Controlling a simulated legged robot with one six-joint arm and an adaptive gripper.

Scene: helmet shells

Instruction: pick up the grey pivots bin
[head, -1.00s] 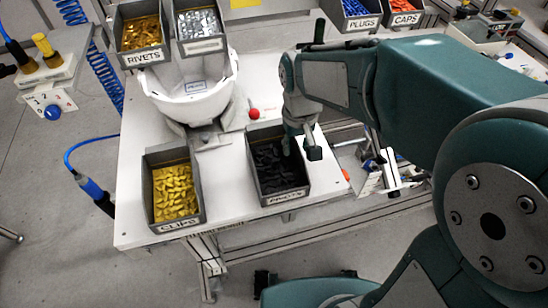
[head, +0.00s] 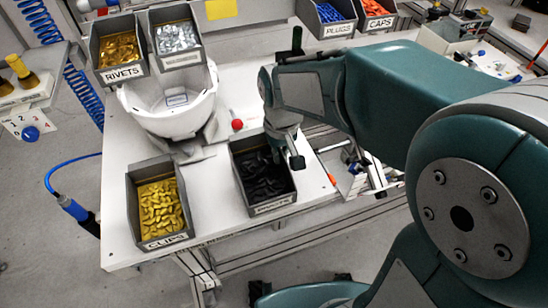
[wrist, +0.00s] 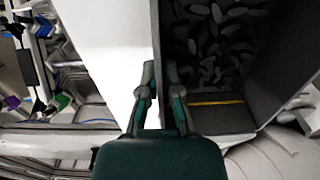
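The grey pivots bin (head: 235,165) stands on the white table, filled with dark pieces, its label on the front edge. My gripper (head: 285,160) is at the bin's right wall in the head view. In the wrist view, my gripper's fingers (wrist: 160,78) lie on either side of the bin's wall (wrist: 156,30), one inside and one outside. They are drawn close together and appear shut on the wall. The pieces inside the bin also show in the wrist view. The exact contact is hard to see.
The clips bin (head: 137,195) with yellow pieces stands left of the pivots bin. A white helmet shell (head: 170,115) is behind, with the rivets bin (head: 108,75) and a silver-filled bin (head: 180,60) above it. A red knob (head: 237,125) lies near. Plugs and caps bins are at the back.

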